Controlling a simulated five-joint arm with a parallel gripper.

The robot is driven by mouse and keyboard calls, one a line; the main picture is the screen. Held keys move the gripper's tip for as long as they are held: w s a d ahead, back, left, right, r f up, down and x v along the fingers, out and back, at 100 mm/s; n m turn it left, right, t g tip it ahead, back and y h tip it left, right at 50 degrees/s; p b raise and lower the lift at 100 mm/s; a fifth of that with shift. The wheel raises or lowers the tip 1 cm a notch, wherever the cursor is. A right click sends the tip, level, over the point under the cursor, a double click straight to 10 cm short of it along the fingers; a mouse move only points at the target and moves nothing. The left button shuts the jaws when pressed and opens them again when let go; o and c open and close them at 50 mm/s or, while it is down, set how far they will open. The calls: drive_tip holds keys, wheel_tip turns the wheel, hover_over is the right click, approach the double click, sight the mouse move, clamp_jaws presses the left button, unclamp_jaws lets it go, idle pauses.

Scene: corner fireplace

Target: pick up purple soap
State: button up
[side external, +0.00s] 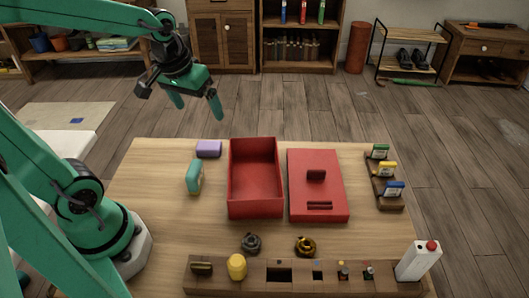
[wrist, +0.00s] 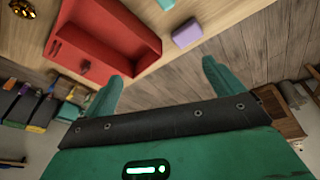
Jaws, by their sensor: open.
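The purple soap (side external: 208,149) is a small rounded block lying near the back left edge of the wooden table, left of the open red box. It also shows in the wrist view (wrist: 187,33), ahead of and between the fingers but at a distance. My gripper (side external: 196,103) is raised above and behind the soap, beyond the table's back edge. Its two green fingers are spread apart with nothing between them, as the wrist view (wrist: 160,78) also shows.
A wooden rack (side external: 300,282) with several items runs along the front. The table (side external: 160,215) has bare room at left.

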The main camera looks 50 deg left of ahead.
sight(208, 144)
drive_tip(key=w+a+f+n+g, duration=0.1)
drive_tip(key=w+a+f, duration=0.1)
drive_tip(key=f, duration=0.1)
drive_tip(key=w+a+f+n+g, duration=0.1)
drive_tip(key=w+a+f+n, duration=0.1)
drive_tip(key=a+f, duration=0.1)
drive_tip(key=w+a+f+n+g, duration=0.1)
drive_tip(key=a+f, duration=0.1)
drive_tip(key=f, duration=0.3)
drive_tip(key=shift+w+a+f+n, duration=0.2)
drive_tip(key=shift+w+f+n, duration=0.05)
drive_tip(key=shift+w+n, duration=0.15)
drive_tip(key=shift+w+a+f, duration=0.1)
drive_tip(key=shift+a+f, duration=0.15)
drive_tip(key=shift+f, duration=0.3)
drive_tip(key=shift+f, duration=0.1)
drive_tip(key=shift+a+f, duration=0.1)
drive_tip(key=shift+f, duration=3.65)
drive_tip(key=c, duration=1.1)
